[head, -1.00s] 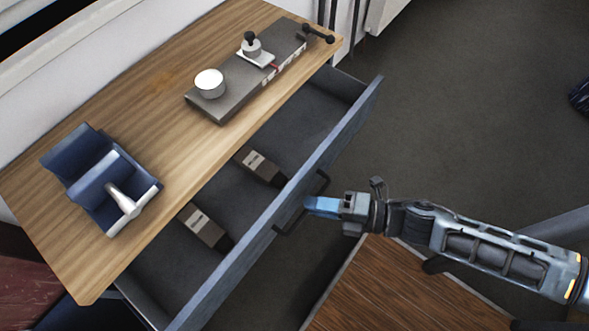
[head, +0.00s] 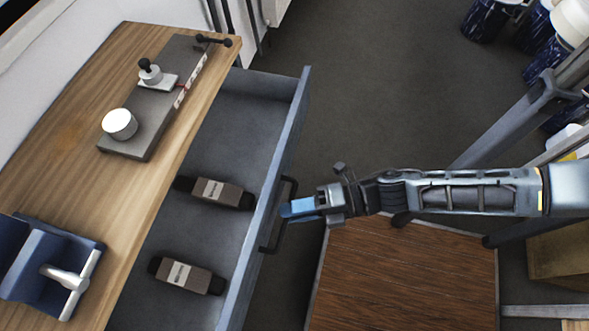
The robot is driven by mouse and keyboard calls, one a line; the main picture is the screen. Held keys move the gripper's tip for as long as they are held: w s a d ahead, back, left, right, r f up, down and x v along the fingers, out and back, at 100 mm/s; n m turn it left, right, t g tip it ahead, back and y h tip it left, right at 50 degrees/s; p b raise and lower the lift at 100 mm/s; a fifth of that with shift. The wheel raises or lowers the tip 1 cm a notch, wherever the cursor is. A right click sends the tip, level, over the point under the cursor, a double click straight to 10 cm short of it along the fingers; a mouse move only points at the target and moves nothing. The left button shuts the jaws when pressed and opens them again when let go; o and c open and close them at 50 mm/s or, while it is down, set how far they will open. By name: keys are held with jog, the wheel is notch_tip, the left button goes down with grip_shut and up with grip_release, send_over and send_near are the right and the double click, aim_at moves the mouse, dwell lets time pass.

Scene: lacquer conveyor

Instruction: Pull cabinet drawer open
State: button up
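The cabinet drawer (head: 232,118) is pulled out from under the wooden top (head: 150,205), and its grey inside shows. Two dark bottle-like items with pale labels lie in it, one farther back (head: 215,192) and one nearer (head: 187,276). The dark bar handle (head: 284,222) is on the drawer's front. My gripper (head: 286,209) has its blue fingertips at the handle, overlapping it in the picture. The fingers look close together, but whether they are closed around the bar cannot be made out.
On the top are a grey device with a white round cup (head: 119,124) and a blue stand (head: 50,272). A brown wooden surface (head: 410,275) lies below my arm. Blue drums (head: 487,20) stand at the upper right. Dark floor (head: 385,90) is clear beyond the drawer.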

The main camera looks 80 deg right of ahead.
jog(key=shift+o, duration=0.7)
jog(key=b+v, duration=0.1)
jog(key=v, duration=0.6)
jog(key=shift+s+d, duration=0.15)
jog(key=shift+s, duration=0.2)
jog(key=shift+r, duration=0.1)
